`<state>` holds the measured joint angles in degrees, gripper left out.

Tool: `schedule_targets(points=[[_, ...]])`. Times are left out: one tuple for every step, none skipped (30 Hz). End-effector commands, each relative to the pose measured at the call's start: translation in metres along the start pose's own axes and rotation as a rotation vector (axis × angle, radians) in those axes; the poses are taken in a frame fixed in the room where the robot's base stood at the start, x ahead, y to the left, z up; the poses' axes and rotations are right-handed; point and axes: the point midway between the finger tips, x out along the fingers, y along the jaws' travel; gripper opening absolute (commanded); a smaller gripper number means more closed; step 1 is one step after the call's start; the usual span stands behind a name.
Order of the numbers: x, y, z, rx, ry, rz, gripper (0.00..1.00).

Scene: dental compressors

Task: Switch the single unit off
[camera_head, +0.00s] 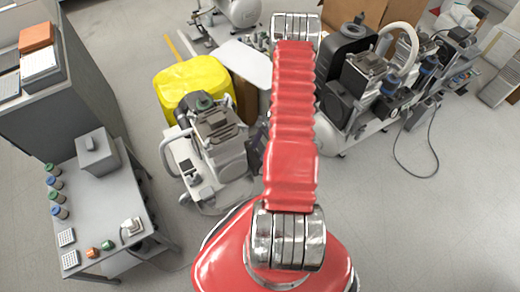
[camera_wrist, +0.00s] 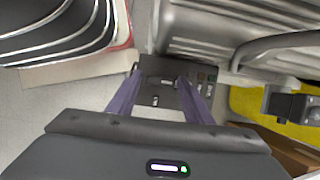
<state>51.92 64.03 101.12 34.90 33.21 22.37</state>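The single unit (camera_head: 222,150) is a small pale compressor with a ribbed motor on top, on the floor left of my red arm in the head view. In the wrist view its dark control panel (camera_wrist: 165,68) shows small switches and sockets beside a grey ribbed metal body (camera_wrist: 215,25). My gripper (camera_wrist: 160,80) is open, its two purple fingers apart and pointing at the panel. Nothing is visibly held between them. I cannot tell whether the fingertips touch the panel, or which position the switch is in. My arm hides most of the gripper in the head view.
A yellow bin (camera_head: 192,80) stands just behind the unit. A larger twin compressor (camera_head: 365,90) stands to the right, its cable (camera_head: 398,150) looping on the floor. A grey table (camera_head: 103,200) with small parts is at left. Floor at lower right is clear.

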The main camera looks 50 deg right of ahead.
Motion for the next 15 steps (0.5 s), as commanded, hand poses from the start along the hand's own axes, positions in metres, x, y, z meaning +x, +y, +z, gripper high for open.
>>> schedule_targets(points=[[0.0001, 0.0003, -0.0001, 0.0, 0.0, 0.0, 0.5], [0.0002, 0.0004, -0.0001, 0.001, 0.0, 0.0, 0.52], [0.0002, 0.0005, -0.0002, 0.001, 0.0, 0.0, 0.52], [0.0003, 0.0005, -0.0002, 0.001, 0.0, 0.0, 0.52], [0.0003, 0.0006, -0.0002, 0.001, 0.0, 0.0, 0.52], [0.0003, 0.0006, -0.0002, 0.001, 0.0, 0.0, 0.52], [0.0003, 0.0007, -0.0002, 0.001, 0.0, 0.001, 0.52], [0.0003, 0.0007, -0.0003, 0.001, 0.0, 0.001, 0.52], [0.0, 0.0007, -0.0003, 0.001, 0.0, 0.0, 0.52], [-0.0004, 0.0007, -0.0003, 0.001, 0.0, 0.0, 0.52], [-0.0012, 0.0006, -0.0004, 0.001, 0.0, 0.0, 0.52], [-0.0027, 0.0005, -0.0005, 0.001, 0.001, 0.0, 0.52], [-0.0042, 0.0004, -0.0006, 0.001, 0.001, 0.0, 0.52], [-0.0061, 0.0004, -0.0007, 0.0, 0.001, 0.0, 0.52], [-0.0091, 0.0004, -0.0008, 0.0, 0.001, -0.001, 0.52]])
